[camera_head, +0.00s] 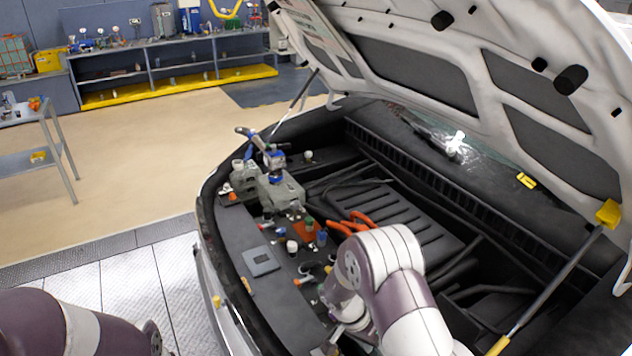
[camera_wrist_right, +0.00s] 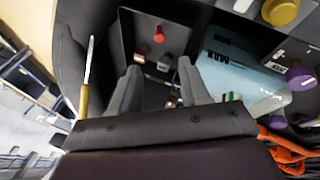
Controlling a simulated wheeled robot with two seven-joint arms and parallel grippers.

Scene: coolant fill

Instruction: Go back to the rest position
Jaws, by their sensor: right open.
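My right arm (camera_head: 385,270) reaches in from the bottom over the front of the car's open engine bay. In the right wrist view, my right gripper (camera_wrist_right: 160,88) has its two fingers spread with nothing between them. Past the fingertips is a dark recess with a small red cap (camera_wrist_right: 159,34). A pale blue reservoir marked MAX (camera_wrist_right: 232,72) lies just right of the fingers. In the head view the right gripper is largely hidden by the arm. My left arm (camera_head: 55,325) shows only in the lower left corner, outside the car; its gripper is not visible.
The raised hood (camera_head: 440,70) hangs over the bay, with a prop rod (camera_head: 545,295) at right. Orange hoses (camera_head: 355,222) and a grey square pad (camera_head: 261,262) lie near the arm. A cart (camera_head: 35,160) and workbench (camera_head: 170,50) stand back left. The floor between is clear.

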